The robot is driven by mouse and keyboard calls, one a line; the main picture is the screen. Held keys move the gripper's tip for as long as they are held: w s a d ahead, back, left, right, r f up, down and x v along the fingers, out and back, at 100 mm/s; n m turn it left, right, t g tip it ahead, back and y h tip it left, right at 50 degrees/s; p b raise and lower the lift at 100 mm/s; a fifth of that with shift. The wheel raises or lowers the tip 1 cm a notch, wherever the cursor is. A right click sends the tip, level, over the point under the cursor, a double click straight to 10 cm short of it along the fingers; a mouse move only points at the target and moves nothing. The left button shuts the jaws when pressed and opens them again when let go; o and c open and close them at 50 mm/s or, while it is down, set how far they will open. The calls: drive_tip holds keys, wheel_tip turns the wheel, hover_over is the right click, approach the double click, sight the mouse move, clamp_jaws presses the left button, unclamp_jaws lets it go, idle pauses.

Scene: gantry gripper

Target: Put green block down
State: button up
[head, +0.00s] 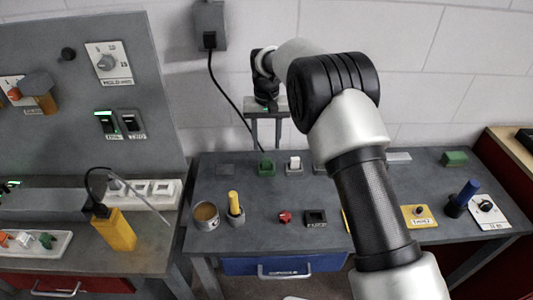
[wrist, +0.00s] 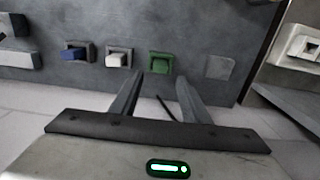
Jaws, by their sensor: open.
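A small green block (head: 266,168) sits in a dark holder at the back of the grey table. It also shows in the wrist view (wrist: 160,66), just beyond my fingertips. My gripper (head: 266,147) points down behind and above that block. In the wrist view, my gripper (wrist: 157,82) has its two fingers spread apart with nothing between them. The block appears apart from the fingers. Another green block (head: 455,158) lies at the table's back right.
A white block (wrist: 117,60) and a blue block (wrist: 74,54) sit in holders beside the green one. A bare grey square (wrist: 220,67) lies on its other side. A cup (head: 205,216) and yellow peg (head: 234,204) stand in front. The wall is close behind.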

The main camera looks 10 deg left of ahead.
drive_tip(key=s+d+r+t, duration=0.1)
drive_tip(key=d+r, duration=0.3)
drive_tip(key=r, duration=0.3)
drive_tip(key=s+d+r, duration=0.1)
drive_tip(key=d+r, duration=0.3)
drive_tip(key=r, duration=0.3)
drive_tip(key=s+d+r+m+t, duration=0.1)
drive_tip(key=s+d+r+m, duration=0.1)
drive_tip(key=s+d+r, duration=0.7)
drive_tip(key=s+d+f+t, duration=0.1)
drive_tip(key=s+d, duration=0.6)
drive_tip(key=s, duration=0.3)
drive_tip(key=s+d+m+t, duration=0.1)
drive_tip(key=s+d+t, duration=0.1)
drive_tip(key=s+d, duration=0.5)
drive_tip(key=s, duration=0.4)
drive_tip(key=shift+s+f+t, duration=0.15)
drive_tip(key=shift+f+t, duration=0.15)
drive_tip(key=shift+f, duration=0.1)
drive_tip(key=shift+a, duration=0.1)
